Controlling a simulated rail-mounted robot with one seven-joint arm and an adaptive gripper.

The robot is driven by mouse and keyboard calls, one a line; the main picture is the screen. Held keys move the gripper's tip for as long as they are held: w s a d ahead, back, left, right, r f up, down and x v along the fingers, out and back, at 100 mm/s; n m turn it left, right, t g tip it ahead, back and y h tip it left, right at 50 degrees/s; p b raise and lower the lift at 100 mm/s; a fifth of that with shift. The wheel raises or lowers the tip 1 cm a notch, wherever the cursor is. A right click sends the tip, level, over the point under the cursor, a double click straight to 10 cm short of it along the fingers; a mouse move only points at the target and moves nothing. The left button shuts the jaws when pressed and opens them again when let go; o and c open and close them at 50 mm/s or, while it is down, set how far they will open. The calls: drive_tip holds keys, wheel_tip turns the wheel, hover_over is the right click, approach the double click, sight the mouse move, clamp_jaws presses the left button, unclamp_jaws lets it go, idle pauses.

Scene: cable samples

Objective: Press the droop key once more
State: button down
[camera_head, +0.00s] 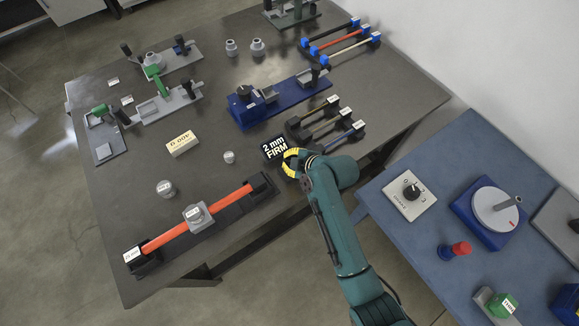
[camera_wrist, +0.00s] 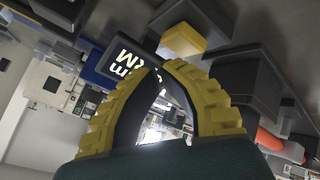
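My gripper (camera_head: 291,163) is beside the black display (camera_head: 275,147), which reads "2 mm FIRM", near the table's front right edge. In the wrist view, the yellow fingers of my gripper (camera_wrist: 159,69) arch together at their tips with nothing seen between them. The dark display (camera_wrist: 130,66) shows partly behind them. A yellow block (camera_wrist: 183,39) shows just beyond the fingertips. I cannot tell whether it is the droop key; no droop label is readable. Contact with it cannot be told.
A red-orange cable (camera_head: 160,241) spans black end blocks, with a grey weight (camera_head: 197,214) on it. A cream labelled block (camera_head: 182,143) lies left of the display. Short cable samples (camera_head: 325,122) stand close behind my gripper. A blue fixture (camera_head: 280,99) stands farther back.

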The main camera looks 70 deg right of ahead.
drive_tip(key=shift+r+p, duration=2.25)
drive_tip(key=shift+r, duration=0.35)
drive_tip(key=shift+f, duration=0.1)
